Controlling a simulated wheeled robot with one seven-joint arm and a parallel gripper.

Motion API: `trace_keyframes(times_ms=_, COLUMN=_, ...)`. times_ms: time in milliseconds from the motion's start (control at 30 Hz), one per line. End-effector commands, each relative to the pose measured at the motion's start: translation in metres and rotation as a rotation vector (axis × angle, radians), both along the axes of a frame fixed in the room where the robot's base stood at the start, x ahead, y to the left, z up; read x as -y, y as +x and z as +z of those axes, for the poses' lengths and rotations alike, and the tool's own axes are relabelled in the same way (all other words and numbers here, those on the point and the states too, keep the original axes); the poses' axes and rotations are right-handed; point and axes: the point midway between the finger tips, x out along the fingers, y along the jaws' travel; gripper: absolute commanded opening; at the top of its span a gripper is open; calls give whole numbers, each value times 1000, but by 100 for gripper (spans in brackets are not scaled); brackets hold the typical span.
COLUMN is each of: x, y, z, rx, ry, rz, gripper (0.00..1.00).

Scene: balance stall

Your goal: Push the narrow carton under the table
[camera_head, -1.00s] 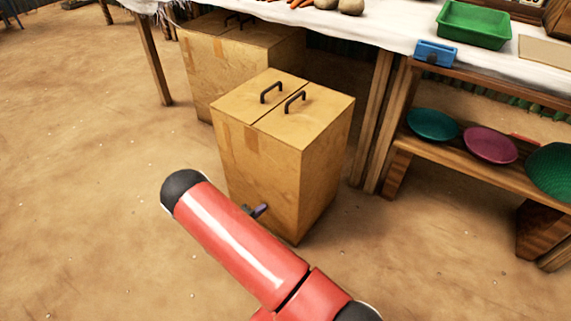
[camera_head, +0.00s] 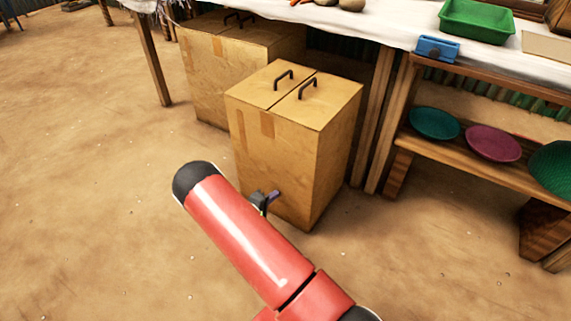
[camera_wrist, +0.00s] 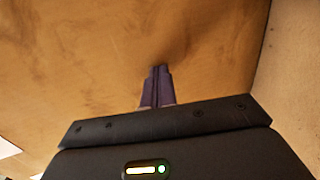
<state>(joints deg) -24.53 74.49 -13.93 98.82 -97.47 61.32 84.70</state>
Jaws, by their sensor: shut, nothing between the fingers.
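The narrow carton (camera_head: 268,155) stands upright on the ground, with two dark handles on top, in front of the table (camera_head: 385,28). Its back top edge is close to the tablecloth's front edge. My gripper (camera_head: 273,196) is shut and empty, at the low part of the carton's near face. In the wrist view the closed fingertips (camera_wrist: 159,72) point at a brown carton face (camera_wrist: 110,50) and seem to touch it; the exact contact is hard to tell. My red arm link covers some ground in front of the carton.
A wider carton (camera_head: 208,75) stands under the table to the left, partly behind the narrow one. A table leg (camera_head: 372,120) is close to the narrow carton's right. A shelf (camera_head: 470,160) with coloured plates stands further right. The ground at left is clear.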

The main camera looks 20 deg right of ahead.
Motion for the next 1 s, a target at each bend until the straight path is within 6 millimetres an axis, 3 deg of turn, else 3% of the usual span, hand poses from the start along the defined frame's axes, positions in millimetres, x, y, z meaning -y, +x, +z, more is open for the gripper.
trace_keyframes(times_ms=1000, x=61, y=36, z=-1, rx=1, ry=-1, rz=-2, gripper=0)
